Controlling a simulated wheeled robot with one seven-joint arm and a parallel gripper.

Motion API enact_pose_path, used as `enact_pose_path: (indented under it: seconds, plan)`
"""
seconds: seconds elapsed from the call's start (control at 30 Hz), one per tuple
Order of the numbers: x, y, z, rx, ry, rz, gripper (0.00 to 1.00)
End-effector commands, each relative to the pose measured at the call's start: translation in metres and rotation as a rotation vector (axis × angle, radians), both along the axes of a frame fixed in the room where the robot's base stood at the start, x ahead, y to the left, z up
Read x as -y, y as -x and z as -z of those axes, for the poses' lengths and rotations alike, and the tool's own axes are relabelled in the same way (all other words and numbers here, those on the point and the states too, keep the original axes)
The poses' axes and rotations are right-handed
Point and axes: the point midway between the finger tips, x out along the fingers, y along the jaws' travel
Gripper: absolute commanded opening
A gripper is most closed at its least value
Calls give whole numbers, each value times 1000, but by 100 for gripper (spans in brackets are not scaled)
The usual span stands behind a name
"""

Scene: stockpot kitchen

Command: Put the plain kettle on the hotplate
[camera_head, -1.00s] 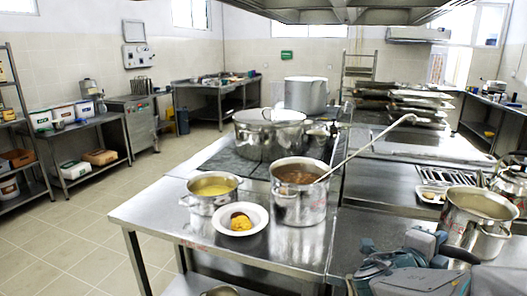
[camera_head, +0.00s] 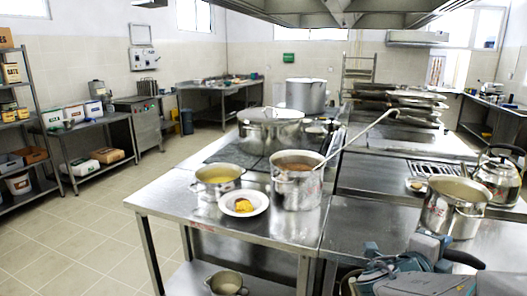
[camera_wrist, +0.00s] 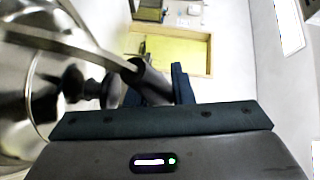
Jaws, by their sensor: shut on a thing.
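A shiny metal kettle (camera_head: 497,182) with a dark arched handle is at the right edge of the head view, behind an open pot. In the wrist view a metal body (camera_wrist: 14,100) with a dark knob fills the left side, and a metal strut runs to a dark grip. My gripper (camera_wrist: 150,82) is shut on that dark grip, which looks like the kettle handle. I cannot tell whether the kettle is clear of the surface below. Dark flat plates (camera_head: 232,156), apparently the hotplate, are on the range left of centre; a large lidded pot (camera_head: 268,132) covers part of them.
An open pot (camera_head: 452,210) stands close to the kettle. A pot with a ladle (camera_head: 297,188), a yellow-filled pot (camera_head: 215,186) and a plate (camera_head: 258,207) crowd the front counter. A tall stockpot (camera_head: 305,96) stands behind. A grate (camera_head: 436,170) is right of centre.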

Motion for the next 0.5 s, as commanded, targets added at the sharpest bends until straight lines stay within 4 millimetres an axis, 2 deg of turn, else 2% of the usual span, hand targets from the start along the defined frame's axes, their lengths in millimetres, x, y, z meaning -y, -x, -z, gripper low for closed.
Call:
enact_pose_path:
  seconds: [0.17, 0.5]
  plan:
    - [0, -1, -4, 7, 5, 0, 0]
    - [-10, -17, 1, 6, 5, -35, 0]
